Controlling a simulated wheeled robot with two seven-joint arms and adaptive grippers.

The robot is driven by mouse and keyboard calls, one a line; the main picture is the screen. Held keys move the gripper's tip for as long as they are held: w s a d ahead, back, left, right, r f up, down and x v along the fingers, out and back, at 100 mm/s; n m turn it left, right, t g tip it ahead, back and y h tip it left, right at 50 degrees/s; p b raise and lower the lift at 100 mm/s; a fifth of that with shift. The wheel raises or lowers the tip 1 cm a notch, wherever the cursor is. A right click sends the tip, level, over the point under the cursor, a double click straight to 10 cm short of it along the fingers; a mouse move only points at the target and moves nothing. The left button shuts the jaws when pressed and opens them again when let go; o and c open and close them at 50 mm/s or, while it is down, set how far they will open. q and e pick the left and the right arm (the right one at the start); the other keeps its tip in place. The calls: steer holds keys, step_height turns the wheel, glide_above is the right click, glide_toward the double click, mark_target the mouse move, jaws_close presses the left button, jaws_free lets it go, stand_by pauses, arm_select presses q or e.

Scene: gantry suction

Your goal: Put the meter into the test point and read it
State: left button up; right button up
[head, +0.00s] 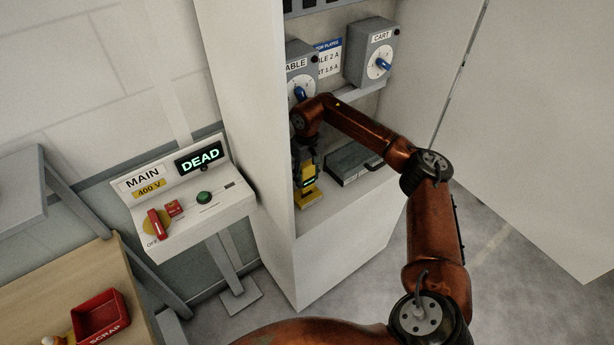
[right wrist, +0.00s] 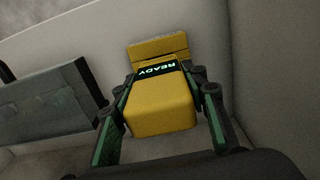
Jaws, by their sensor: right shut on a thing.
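No test point can be made out for sure. My left gripper is out of view.
A grey box (head: 350,165) lies on the shelf right of the meter. The MAIN panel (head: 190,200) outside shows DEAD. A red SCRAP bin (head: 98,312) is lower left.

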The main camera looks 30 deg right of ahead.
mark_target(307, 165)
steer(key=shift+f+b, duration=0.9)
steer(key=shift+f, duration=0.65)
steer(key=o, duration=1.5)
step_height(307, 165, up, 7)
steer(key=shift+f, duration=0.1)
steer(key=shift+r, duration=0.35)
steer(key=shift+r, duration=0.1)
